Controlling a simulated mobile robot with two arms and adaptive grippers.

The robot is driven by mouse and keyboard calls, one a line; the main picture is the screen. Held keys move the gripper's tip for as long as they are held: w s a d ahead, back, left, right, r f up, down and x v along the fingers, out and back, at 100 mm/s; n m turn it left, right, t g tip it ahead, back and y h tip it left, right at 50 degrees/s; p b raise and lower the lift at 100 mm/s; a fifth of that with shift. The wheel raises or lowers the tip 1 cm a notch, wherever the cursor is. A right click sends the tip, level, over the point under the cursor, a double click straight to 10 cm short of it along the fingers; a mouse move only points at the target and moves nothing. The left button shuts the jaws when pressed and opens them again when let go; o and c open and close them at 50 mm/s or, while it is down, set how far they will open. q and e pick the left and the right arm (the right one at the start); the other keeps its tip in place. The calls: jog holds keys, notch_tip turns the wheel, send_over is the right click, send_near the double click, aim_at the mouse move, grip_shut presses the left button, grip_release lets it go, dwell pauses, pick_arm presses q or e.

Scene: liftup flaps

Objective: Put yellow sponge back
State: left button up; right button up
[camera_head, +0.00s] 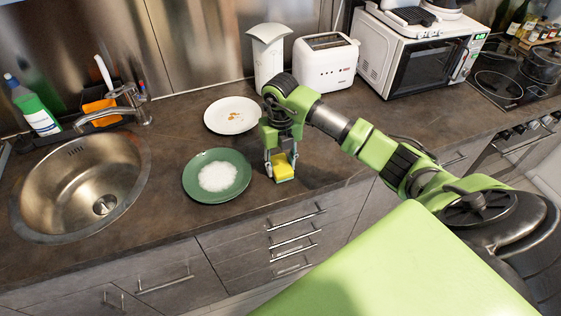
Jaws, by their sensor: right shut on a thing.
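The yellow sponge (284,172) is between the fingers of my right gripper (281,168), just right of the green plate. The gripper points down and is shut on the sponge, at or just above the countertop; I cannot tell if it touches. An orange item (99,112) sits in a dark caddy (72,122) behind the sink, with a white-handled brush (104,72). My left gripper is not in view.
A green plate (240,182) with white foam and a white plate (247,106) with crumbs lie on the counter. The sink (48,190), faucet (139,112) and soap bottle (35,108) are left. A toaster (326,66), white container (270,58) and microwave (387,62) stand behind.

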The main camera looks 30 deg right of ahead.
aim_at(280, 164)
jog(key=shift+f, duration=0.2)
jog(key=o, duration=1)
jog(key=shift+r, duration=0.25)
jog(key=shift+w+r, duration=0.1)
jog(key=shift+r, duration=0.2)
jog(key=shift+r+b, duration=1.35)
jog(key=shift+r, duration=4.35)
